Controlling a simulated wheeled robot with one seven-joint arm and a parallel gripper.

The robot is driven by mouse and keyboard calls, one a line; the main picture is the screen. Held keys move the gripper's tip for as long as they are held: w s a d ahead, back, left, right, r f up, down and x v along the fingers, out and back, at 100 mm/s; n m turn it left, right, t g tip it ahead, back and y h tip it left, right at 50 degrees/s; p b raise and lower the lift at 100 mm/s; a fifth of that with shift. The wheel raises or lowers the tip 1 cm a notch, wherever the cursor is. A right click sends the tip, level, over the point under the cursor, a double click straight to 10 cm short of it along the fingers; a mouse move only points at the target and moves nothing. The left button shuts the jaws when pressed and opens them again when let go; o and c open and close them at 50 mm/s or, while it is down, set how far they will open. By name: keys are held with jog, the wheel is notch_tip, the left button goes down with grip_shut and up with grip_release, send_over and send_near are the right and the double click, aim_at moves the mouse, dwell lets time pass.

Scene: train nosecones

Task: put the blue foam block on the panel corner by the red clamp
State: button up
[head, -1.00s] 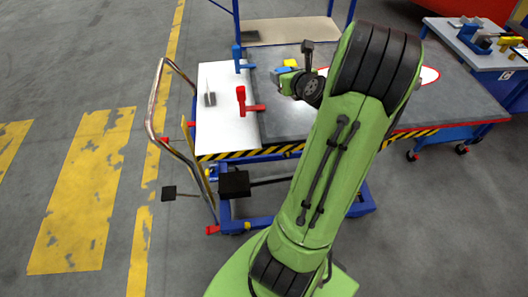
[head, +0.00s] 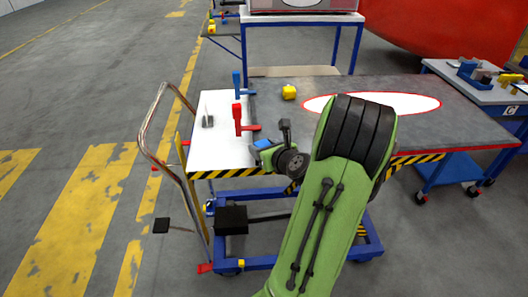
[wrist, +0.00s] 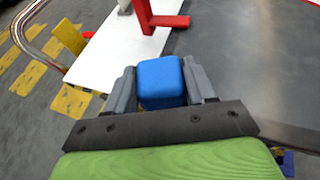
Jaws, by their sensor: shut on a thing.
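The blue foam block (wrist: 160,80) is clamped between the two grey fingers of my gripper (wrist: 163,88) in the wrist view. In the head view my gripper (head: 260,150) is near the front left corner of the grey panel (head: 390,95), and a bit of the blue block (head: 262,143) shows there. The red clamp (head: 238,118) stands at the panel's left edge, just behind and left of my gripper. Its red bar (wrist: 165,20) shows at the top of the wrist view, ahead of the block. I cannot tell the gap between block and panel.
A blue clamp (head: 237,82) stands farther back on the same edge. A yellow block (head: 289,92) sits on the panel behind my gripper. The white board (head: 215,150) lies left of the panel. The cart's handle rail (head: 143,125) rises at the left.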

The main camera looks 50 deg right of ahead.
jog(key=o, duration=1)
